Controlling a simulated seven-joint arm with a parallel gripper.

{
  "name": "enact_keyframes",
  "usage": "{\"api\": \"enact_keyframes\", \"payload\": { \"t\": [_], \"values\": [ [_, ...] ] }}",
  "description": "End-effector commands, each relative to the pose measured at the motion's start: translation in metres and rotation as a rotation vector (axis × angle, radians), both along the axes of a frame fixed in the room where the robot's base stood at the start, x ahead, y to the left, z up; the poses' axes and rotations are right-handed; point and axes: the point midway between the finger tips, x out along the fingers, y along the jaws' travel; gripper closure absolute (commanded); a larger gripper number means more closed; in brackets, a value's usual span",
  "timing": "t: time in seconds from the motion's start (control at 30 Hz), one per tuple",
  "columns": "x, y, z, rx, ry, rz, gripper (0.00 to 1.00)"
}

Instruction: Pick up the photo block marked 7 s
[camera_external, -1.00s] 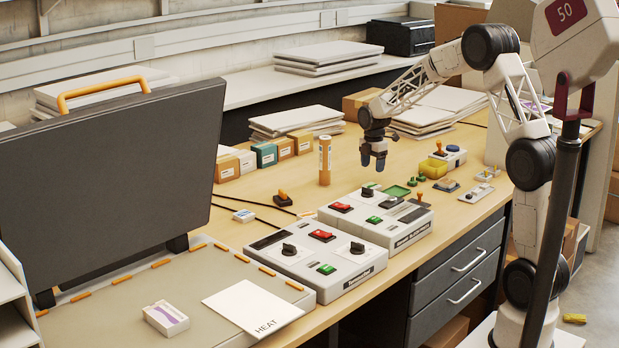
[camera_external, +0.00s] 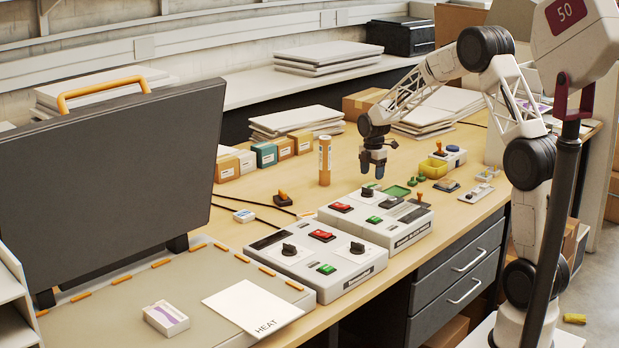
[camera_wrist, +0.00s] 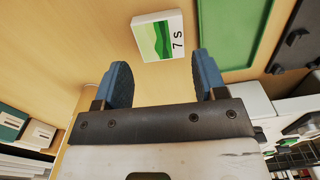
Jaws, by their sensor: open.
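The photo block marked 7 s (camera_wrist: 157,37) is a small white block with a green landscape picture and black "7 s" lettering. In the wrist view it lies on the wooden desk, just beyond my fingertips and near the middle of the gap between them. My gripper (camera_wrist: 162,68) is open, with two blue fingers apart and nothing between them. In the external view my gripper (camera_external: 373,170) points down above the desk. The block shows there only as a small light piece (camera_external: 372,186) below the fingers, its marking too small to read.
A green tray (camera_wrist: 232,35) lies close to the right of the block in the wrist view. Two grey control boxes (camera_external: 378,218) stand in front of the gripper in the external view. An orange cylinder (camera_external: 325,162) stands to the left, with bare desk between.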

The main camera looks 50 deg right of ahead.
Motion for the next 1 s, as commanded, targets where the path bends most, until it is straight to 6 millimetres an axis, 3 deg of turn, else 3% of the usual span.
{"api": "enact_keyframes", "payload": {
  "t": [0.27, 0.7, 1.0],
  "values": [
    [0.0, 0.0, -0.003, 0.0, 0.001, 0.0, 0.35],
    [0.0, 0.0, -0.046, 0.0, 0.001, 0.0, 0.35],
    [0.0, 0.0, -0.052, 0.0, 0.0, 0.0, 0.35]
  ]
}}
